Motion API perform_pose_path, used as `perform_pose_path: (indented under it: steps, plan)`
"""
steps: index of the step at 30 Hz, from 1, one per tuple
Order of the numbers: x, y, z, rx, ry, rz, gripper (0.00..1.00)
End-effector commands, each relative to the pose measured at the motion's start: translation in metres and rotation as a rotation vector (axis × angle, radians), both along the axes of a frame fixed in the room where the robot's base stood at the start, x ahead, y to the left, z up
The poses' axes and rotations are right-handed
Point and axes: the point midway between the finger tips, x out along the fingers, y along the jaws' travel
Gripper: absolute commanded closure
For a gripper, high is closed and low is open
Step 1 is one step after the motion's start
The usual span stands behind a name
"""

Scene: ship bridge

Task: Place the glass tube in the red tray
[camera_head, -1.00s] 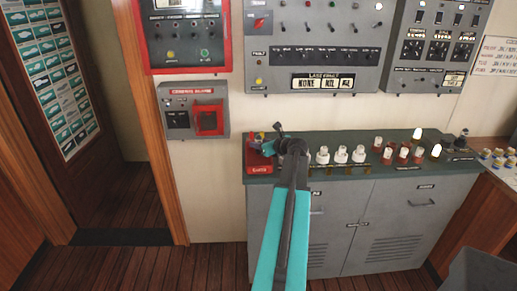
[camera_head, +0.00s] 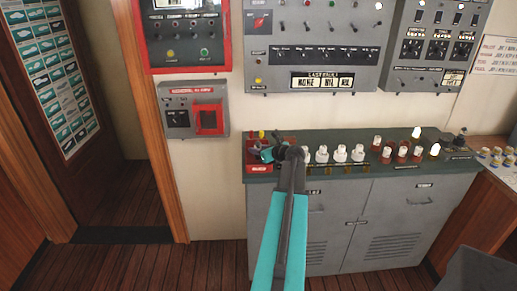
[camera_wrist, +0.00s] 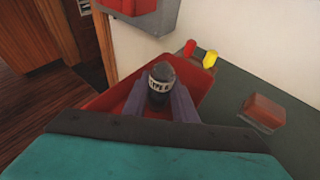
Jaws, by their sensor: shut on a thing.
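The red tray (camera_head: 257,169) sits at the left end of the counter top. It also shows in the wrist view (camera_wrist: 95,108), where its walls surround the space below my gripper. My gripper (camera_head: 264,153) is over the tray. In the wrist view my gripper (camera_wrist: 157,100) is shut on the glass tube (camera_wrist: 160,82), whose dark rounded end and white band with dark lettering point up between the fingers. The tube's lower part is hidden, so I cannot tell whether it touches the tray floor.
A red and a yellow small item (camera_wrist: 210,60) stand at the tray's far edge. A red block (camera_wrist: 263,112) is on the green counter (camera_wrist: 270,75) to the right. White-topped parts (camera_head: 340,154) stand in a row along the counter.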

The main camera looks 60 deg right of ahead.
Motion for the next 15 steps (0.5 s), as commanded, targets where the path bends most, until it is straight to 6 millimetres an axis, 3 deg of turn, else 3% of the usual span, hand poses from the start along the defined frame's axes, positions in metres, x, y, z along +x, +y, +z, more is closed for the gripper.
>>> perform_pose_path:
  steps: [12, 13, 15]
  plan:
    - [0.0004, 0.0002, -0.0035, 0.0, 0.0, 0.0, 0.97]
    - [0.0004, 0.0003, -0.0032, -0.001, 0.0, 0.0, 0.72]
    - [0.0004, 0.0003, -0.0029, -0.001, 0.0, 0.001, 0.6]
